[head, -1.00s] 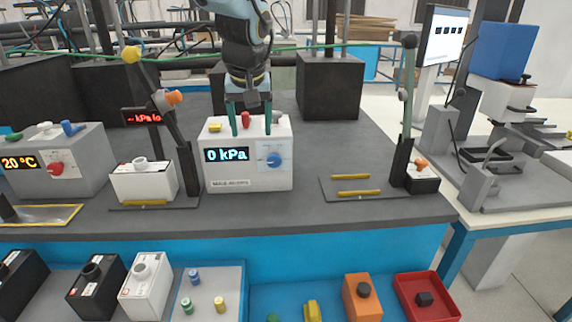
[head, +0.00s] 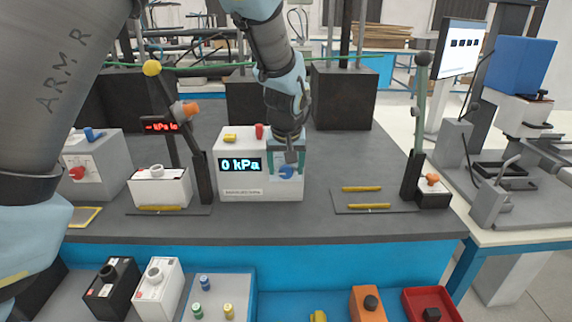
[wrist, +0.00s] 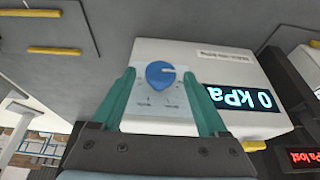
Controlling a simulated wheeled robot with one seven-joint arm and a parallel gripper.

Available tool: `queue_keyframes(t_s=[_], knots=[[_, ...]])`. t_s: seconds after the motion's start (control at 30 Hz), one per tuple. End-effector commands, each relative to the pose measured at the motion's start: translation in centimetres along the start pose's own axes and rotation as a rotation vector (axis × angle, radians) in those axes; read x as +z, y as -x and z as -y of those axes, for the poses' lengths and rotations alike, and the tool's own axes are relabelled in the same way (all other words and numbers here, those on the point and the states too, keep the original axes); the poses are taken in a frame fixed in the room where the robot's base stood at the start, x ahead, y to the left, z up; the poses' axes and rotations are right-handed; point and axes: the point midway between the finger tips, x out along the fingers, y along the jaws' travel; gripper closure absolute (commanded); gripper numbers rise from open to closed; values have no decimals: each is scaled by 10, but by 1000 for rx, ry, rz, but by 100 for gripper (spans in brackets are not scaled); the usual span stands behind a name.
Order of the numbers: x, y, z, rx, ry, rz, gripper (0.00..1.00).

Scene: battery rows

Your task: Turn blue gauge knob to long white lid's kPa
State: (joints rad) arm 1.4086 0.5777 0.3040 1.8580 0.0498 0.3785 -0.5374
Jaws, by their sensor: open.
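The white gauge box (head: 240,193) stands on the grey bench and reads 0 kPa on its display (head: 240,165). Its blue knob (head: 287,173) is on the right of the front panel; the wrist view shows the knob (wrist: 160,74) upside down, with a pale pointer mark. My gripper (head: 287,160) is in front of the panel, open, with one teal finger on each side of the knob. In the wrist view my gripper (wrist: 159,78) shows gaps between the fingers and the knob. White boxes stand on the bench (head: 160,190) and front shelf (head: 157,293); I cannot tell which has the long white lid.
A plate with yellow bars (head: 362,198) lies to the right. The bench between them is clear.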

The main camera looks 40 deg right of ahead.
Motion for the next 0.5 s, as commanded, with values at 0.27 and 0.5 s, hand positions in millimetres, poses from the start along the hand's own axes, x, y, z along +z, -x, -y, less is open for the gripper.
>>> queue_keyframes(t_s=[0.27,0.5], knots=[[0,-3,0,1,0,0,24],[0,-3,0,1,0,0,46]])
